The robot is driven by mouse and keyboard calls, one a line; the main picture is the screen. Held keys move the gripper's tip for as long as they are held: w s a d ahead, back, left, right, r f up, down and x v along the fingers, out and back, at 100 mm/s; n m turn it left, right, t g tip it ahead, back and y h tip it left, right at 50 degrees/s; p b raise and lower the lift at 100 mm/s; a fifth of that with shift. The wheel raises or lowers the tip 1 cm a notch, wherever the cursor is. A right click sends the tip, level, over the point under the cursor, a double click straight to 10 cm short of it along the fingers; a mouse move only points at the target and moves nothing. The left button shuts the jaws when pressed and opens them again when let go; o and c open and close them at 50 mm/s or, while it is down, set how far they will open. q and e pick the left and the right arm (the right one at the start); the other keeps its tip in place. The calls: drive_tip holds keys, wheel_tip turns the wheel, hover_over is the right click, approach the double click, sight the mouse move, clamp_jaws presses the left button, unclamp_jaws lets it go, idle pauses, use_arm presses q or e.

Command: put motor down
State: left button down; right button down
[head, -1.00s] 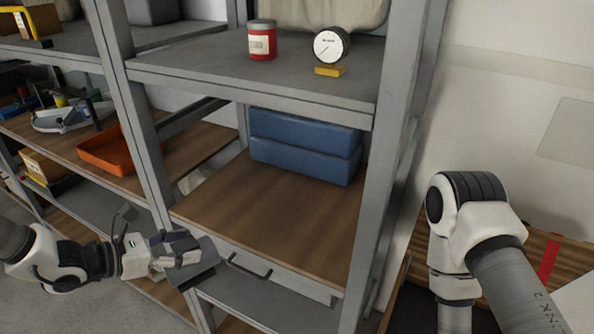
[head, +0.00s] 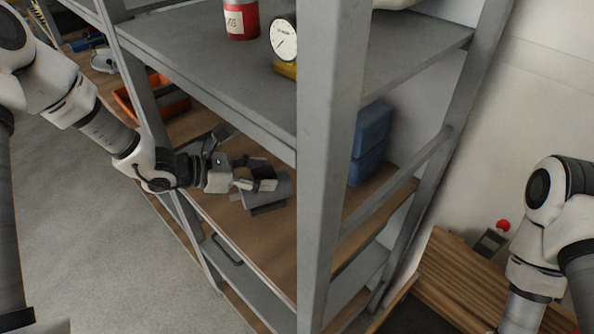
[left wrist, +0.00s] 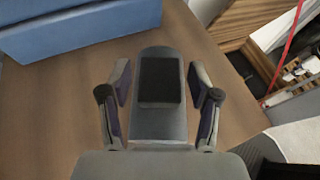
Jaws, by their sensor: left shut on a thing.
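The motor is a grey block with a dark patch (left wrist: 160,95), seen between my fingers in the left wrist view. It also shows as a grey block (head: 275,188) in the head view. My left gripper (head: 258,183) is shut on the motor, over the wooden middle shelf (head: 270,240). In the left wrist view the fingers (left wrist: 160,100) stand on both sides of it. I cannot tell whether the motor touches the wood. My right arm shows at the right, but its gripper is not in view.
An orange tray (head: 170,103) lies left. Wood around the motor is clear.

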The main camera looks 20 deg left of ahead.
use_arm(q)
drive_tip(key=w+a+f+p, duration=0.1)
drive_tip(key=w+a+p, duration=0.1)
drive_tip(key=w+a, duration=0.1)
drive_tip(key=w+a+f+p, duration=0.2)
drive_tip(key=w+a, duration=0.2)
drive_tip(key=w+a+f+p, duration=0.1)
drive_tip(key=w+a+p, duration=0.2)
drive_tip(key=a, duration=0.1)
drive_tip(key=shift+w+a+f, duration=0.2)
drive_tip(key=shift+w+f, duration=0.15)
drive_tip(key=shift+f, duration=0.05)
drive_tip(key=shift+s, duration=0.1)
drive_tip(key=c, duration=0.7)
unclamp_jaws()
drive_tip(key=shift+f, duration=0.2)
drive_tip(key=o, duration=0.5)
drive_tip(key=shift+c, duration=0.2)
drive_tip(key=shift+s+d+r, duration=0.1)
